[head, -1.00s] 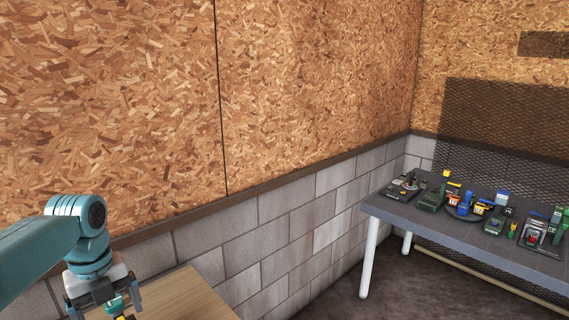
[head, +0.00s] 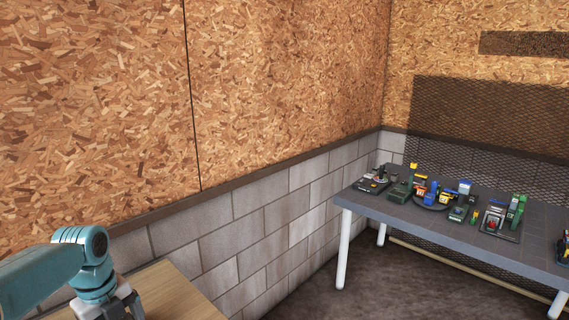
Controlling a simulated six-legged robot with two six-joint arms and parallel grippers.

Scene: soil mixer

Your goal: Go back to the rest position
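My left arm comes in from the left in the head view, a teal arm bent downward at its wrist. My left gripper (head: 124,311) is at the bottom edge, over or beside a light wooden table (head: 180,292). Only its upper part shows, and its fingertips are cut off by the frame. My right gripper is not in view.
A grey table (head: 440,222) with white legs stands at the right, holding several small coloured devices (head: 435,192). Dark floor (head: 385,290) lies open between the two tables. A grey block wall (head: 260,215) with chipboard above (head: 285,80) closes the back.

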